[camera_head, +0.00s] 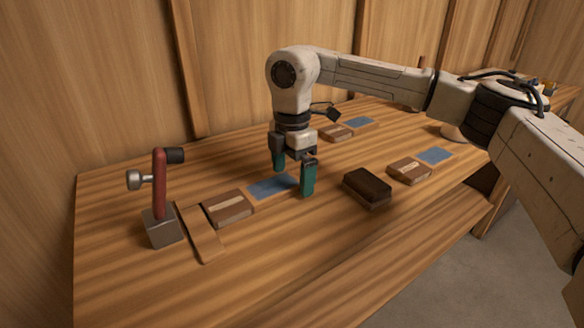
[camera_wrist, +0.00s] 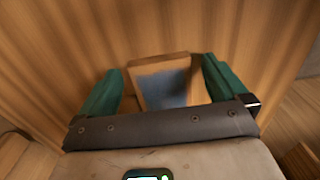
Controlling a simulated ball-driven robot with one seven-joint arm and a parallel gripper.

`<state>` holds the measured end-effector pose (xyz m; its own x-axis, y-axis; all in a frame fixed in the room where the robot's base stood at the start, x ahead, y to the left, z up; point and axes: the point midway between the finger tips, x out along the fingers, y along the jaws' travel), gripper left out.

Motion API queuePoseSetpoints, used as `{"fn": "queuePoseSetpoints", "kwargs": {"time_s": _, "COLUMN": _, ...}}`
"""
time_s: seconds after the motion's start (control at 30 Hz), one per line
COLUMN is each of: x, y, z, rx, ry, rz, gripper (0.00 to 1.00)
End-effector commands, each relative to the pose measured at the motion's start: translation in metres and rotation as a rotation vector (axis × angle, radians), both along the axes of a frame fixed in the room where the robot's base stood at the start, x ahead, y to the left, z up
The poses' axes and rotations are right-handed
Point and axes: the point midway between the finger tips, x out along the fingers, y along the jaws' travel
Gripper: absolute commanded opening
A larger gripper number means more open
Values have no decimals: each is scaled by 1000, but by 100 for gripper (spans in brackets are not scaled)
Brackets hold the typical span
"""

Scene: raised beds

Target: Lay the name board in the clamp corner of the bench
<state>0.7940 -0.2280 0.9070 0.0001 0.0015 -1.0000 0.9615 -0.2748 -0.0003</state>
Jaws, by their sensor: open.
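My gripper (camera_head: 293,178) has green fingers, spread apart and pointing down, low over the bench top (camera_head: 290,250). Below and between the fingers lies a flat blue-faced piece (camera_head: 272,187). In the wrist view a blue-faced, wood-edged piece (camera_wrist: 165,85) shows between the two fingers (camera_wrist: 160,90); I see no finger clearly touching it. To its left is a brown block with a pale strip (camera_head: 228,207). I cannot tell for sure which piece is the name board. The clamp (camera_head: 160,200), with a red handle and grey base, stands at the left beside a wooden strip (camera_head: 203,235).
A dark brown block (camera_head: 367,187) lies right of my gripper. Another strip-marked block (camera_head: 408,171) and blue piece (camera_head: 435,156) lie farther right, with a similar pair (camera_head: 337,133) at the back. A wooden wall (camera_head: 120,90) stands behind. The bench's front is clear.

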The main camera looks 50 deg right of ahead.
Motion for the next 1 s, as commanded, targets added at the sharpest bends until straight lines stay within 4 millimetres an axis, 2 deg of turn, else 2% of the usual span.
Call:
{"fn": "queuePoseSetpoints", "kwargs": {"time_s": 0.17, "x": 1, "y": 0, "z": 27, "rx": -2, "ry": -4, "rz": 0, "gripper": 99}}
{"fn": "queuePoseSetpoints", "kwargs": {"time_s": 0.4, "x": 1, "y": -1, "z": 77, "rx": -3, "ry": -3, "rz": -1, "gripper": 99}}
{"fn": "queuePoseSetpoints", "kwargs": {"time_s": 0.6, "x": 1, "y": -1, "z": 108, "rx": -2, "ry": -2, "rz": -1, "gripper": 99}}
{"fn": "queuePoseSetpoints", "kwargs": {"time_s": 0.8, "x": 0, "y": 0, "z": 120, "rx": 0, "ry": -1, "rz": 0, "gripper": 99}}
{"fn": "queuePoseSetpoints", "kwargs": {"time_s": 1.0, "x": 0, "y": 0, "z": 121, "rx": 0, "ry": 0, "rz": 0, "gripper": 99}}
